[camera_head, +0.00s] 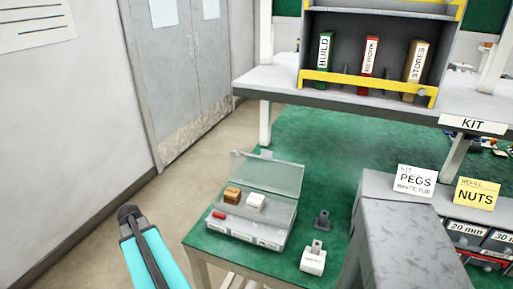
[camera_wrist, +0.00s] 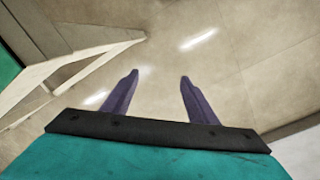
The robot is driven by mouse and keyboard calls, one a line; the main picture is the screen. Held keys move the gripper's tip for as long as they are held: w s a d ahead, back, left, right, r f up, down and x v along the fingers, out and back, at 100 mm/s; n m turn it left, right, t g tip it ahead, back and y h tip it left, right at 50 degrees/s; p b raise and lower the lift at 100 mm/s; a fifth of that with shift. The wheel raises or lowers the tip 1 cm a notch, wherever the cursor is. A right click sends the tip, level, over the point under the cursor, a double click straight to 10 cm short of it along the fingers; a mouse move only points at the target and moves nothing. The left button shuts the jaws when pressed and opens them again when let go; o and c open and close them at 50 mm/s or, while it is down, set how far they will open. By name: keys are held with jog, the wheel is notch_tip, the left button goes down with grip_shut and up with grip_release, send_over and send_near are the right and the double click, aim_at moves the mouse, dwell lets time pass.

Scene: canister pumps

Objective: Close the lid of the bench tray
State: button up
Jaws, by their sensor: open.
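The bench tray (camera_head: 269,234) is a grey, shallow compartment box near the left end of the green bench top. Its clear lid (camera_head: 268,174) stands up, open, along the tray's back edge, with a small tab at its top. Inside the tray are a brown block (camera_head: 232,195), a white block (camera_head: 255,202) and a small red piece (camera_head: 219,214). My gripper (camera_wrist: 158,78) is open and empty in the wrist view, above bare floor. In the head view a turquoise part of my arm shows left of the bench, apart from the tray; the fingers are not clear there.
A dark fitting (camera_head: 322,221) and a white labelled piece (camera_head: 313,260) stand right of the tray. A grey housing (camera_head: 395,235) with PEGS and NUTS cards is farther right. A shelf (camera_head: 370,65) with binders is behind. Floor left of the bench is clear.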

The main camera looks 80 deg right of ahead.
jog(key=s+d+r+m+h+p, duration=0.1)
jog(key=s+d+r+m, duration=0.15)
jog(key=d+r, duration=0.35)
jog(key=s+d+r+m+p, duration=0.1)
jog(key=s+d+r, duration=0.2)
jog(key=d+r, duration=0.3)
notch_tip(320, 180, up, 34)
jog(key=f+m+h+p, duration=0.1)
jog(key=m+h+p, duration=0.2)
jog(key=m+p, duration=0.3)
send_over(266, 151)
jog(key=a, duration=0.6)
jog(key=shift+w+d+r+m+b, duration=0.1)
jog(key=shift+w+r+m+b, duration=0.15)
jog(key=shift+w+m+b, duration=0.2)
jog(key=shift+f, duration=0.1)
jog(key=shift+p+x, duration=1.85)
jog(key=shift+x, duration=5)
jog(key=shift+d, duration=0.15)
grip_shut()
